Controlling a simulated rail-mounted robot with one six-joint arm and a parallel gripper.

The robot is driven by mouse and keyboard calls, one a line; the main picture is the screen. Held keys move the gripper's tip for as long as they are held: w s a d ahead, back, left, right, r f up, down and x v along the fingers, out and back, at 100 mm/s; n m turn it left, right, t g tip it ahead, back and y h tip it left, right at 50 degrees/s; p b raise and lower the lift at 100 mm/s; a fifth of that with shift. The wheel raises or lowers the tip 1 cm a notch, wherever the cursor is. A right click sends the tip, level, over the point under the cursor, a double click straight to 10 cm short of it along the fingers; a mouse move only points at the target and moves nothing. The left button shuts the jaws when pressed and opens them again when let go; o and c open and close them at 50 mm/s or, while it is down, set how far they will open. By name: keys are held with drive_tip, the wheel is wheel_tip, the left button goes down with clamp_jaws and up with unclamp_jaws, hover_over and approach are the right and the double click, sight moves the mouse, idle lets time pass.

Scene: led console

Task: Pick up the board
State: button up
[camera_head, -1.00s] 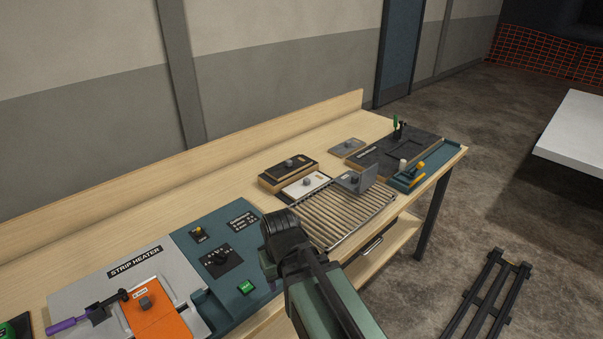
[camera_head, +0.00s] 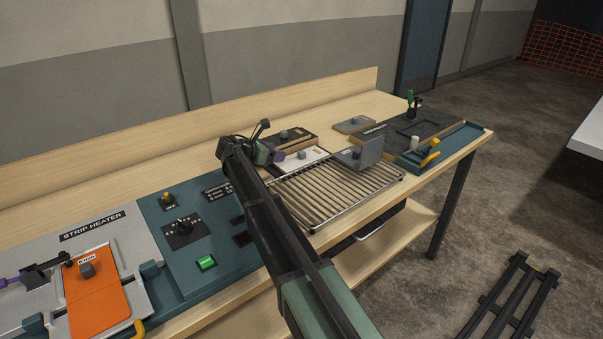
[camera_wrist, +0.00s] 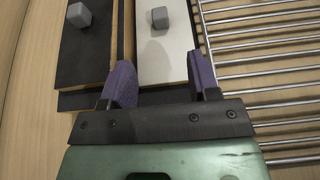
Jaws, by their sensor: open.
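Two knobbed boards lie side by side left of the wire rack. One is white (camera_head: 310,157), with a grey knob; it also shows in the wrist view (camera_wrist: 172,58). The other is dark (camera_head: 295,139), with wooden edges and a grey knob; it also shows in the wrist view (camera_wrist: 85,55). My gripper (camera_wrist: 161,80) is open and empty, its purple fingers spread around the near end of the white board, with the knob ahead of them. In the head view my gripper (camera_head: 270,154) is beside the boards, partly hidden by my arm. I cannot tell whether the fingers touch anything.
A dark panel with a teal tray (camera_head: 450,146) is at the right end. The strip heater (camera_head: 110,235) and teal control panel (camera_head: 185,262) are at left.

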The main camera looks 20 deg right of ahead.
sight(299, 153)
drive_tip(key=shift+w+r, duration=0.15)
drive_tip(key=shift+d, duration=0.25)
drive_tip(key=b+x, duration=0.2)
drive_tip(key=x, duration=0.2)
drive_tip(key=shift+d+f, duration=0.3)
drive_tip(key=shift+d, duration=0.3)
drive_tip(key=b+x, duration=0.2)
drive_tip(key=x, duration=0.3)
drive_tip(key=shift+w+d, duration=0.1)
drive_tip(key=shift+r, duration=0.1)
clamp_jaws()
